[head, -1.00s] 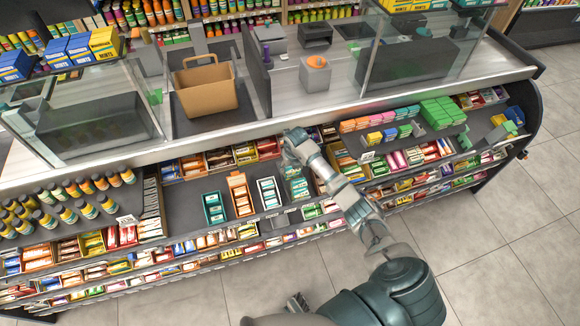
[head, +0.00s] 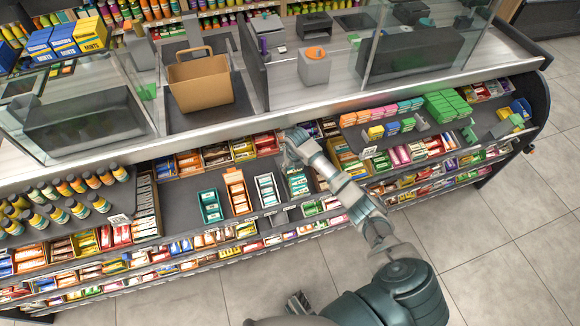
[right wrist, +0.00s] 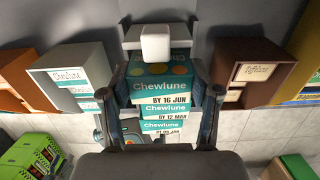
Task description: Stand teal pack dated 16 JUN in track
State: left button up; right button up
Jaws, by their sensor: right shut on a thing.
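The teal Chewlune pack dated 16 JUN (right wrist: 165,88) is in my right gripper (right wrist: 162,100), with one finger on each side of it. Its printed face points toward the wrist camera. Directly below it in that view are teal packs dated 12 MAR (right wrist: 163,126) and, partly hidden, 09 JAN (right wrist: 160,139). A white block (right wrist: 155,43) of the track stands behind the held pack. Whether the pack's base touches the track floor is hidden. In the head view my right gripper (head: 292,150) is over the rear of the teal pack row (head: 299,186).
A grey box of Chewlune packs (right wrist: 70,76) stands left of the gripper and a brown box (right wrist: 243,75) right, both close. In the head view, white (head: 257,180) and orange (head: 228,179) trays lie left of the row. The counter edge (head: 240,127) runs behind.

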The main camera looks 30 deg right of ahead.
jog(key=shift+d+f, duration=0.35)
jog(key=shift+d, duration=0.05)
jog(key=shift+a+r, duration=0.15)
jog(key=shift+a, duration=0.35)
jog(key=shift+a+r, duration=0.15)
jog(key=shift+a, duration=0.15)
jog(key=shift+w+d+f+b, duration=0.1)
jog(key=shift+d+f+b, duration=0.2)
jog(key=shift+d+f, duration=0.35)
pick_arm(q)
jog(key=shift+a+f, duration=0.15)
jog(key=shift+a, duration=0.1)
pick_arm(e)
jog(key=shift+a+r, duration=0.1)
jog(key=shift+a, duration=0.45)
